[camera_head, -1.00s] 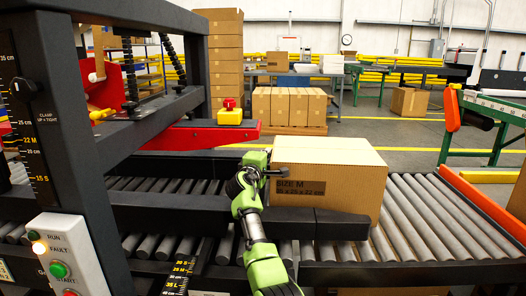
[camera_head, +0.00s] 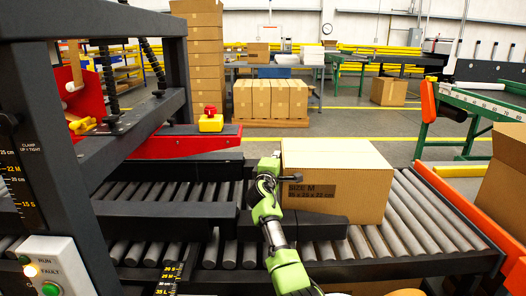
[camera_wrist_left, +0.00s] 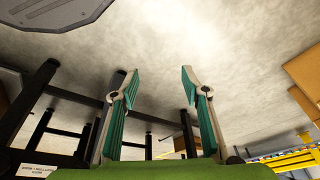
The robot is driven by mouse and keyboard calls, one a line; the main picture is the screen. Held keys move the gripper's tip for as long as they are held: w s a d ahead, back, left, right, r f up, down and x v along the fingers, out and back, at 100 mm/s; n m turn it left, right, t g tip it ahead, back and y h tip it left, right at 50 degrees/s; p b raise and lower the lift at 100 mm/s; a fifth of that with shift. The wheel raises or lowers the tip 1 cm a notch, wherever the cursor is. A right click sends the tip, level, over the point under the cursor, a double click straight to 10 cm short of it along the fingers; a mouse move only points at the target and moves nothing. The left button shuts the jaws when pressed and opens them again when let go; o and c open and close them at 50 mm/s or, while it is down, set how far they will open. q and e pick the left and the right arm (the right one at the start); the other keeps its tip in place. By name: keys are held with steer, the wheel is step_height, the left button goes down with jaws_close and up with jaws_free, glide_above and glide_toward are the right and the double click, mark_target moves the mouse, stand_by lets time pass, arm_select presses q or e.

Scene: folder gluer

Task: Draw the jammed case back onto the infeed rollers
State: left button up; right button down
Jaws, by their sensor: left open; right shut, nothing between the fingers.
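The cardboard case (camera_head: 345,185), marked SIZE M, sits upright on the infeed rollers (camera_head: 415,215), to the right of the machine frame. A dark guide rail (camera_head: 310,226) runs in front of its lower left part. My right gripper (camera_head: 284,178) is shut and empty at the case's left end, its tip at the near left edge. It looks in contact, but I cannot tell exactly where it touches. My left gripper (camera_wrist_left: 160,75) shows only in the left wrist view, with its two fingers apart and nothing between them, above bare floor.
A red clamp arm with a red and yellow stop button (camera_head: 211,120) is behind the rollers. The control panel (camera_head: 48,268) shows a lit lamp at lower left. An orange rail (camera_head: 460,205) edges the rollers on the right. Rollers right of the case are clear.

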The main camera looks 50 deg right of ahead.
mark_target(333, 156)
steer(key=s+d, duration=0.1)
steer(key=s, duration=0.1)
steer(key=s+d+p, duration=0.1)
steer(key=s+d, duration=0.1)
steer(key=shift+d+r+p, duration=0.15)
steer(key=shift+p, duration=0.15)
steer(key=s+d+p, duration=0.1)
steer(key=s+d, duration=0.1)
steer(key=s+d+p, duration=0.1)
steer(key=s, duration=0.1)
steer(key=shift+s+d, duration=0.2)
steer(key=shift+d, duration=0.2)
steer(key=s+d+p, duration=0.1)
steer(key=s+d, duration=0.5)
steer(key=s, duration=0.1)
steer(key=shift+s+d+p, duration=0.2)
steer(key=shift+p, duration=0.15)
arm_select(q)
step_height(333, 156, down, 19)
steer(key=s+g, duration=0.1)
steer(key=s, duration=0.1)
steer(key=shift+s, duration=0.4)
steer(key=shift+w+r, duration=0.1)
arm_select(e)
steer(key=shift+w+a, duration=0.15)
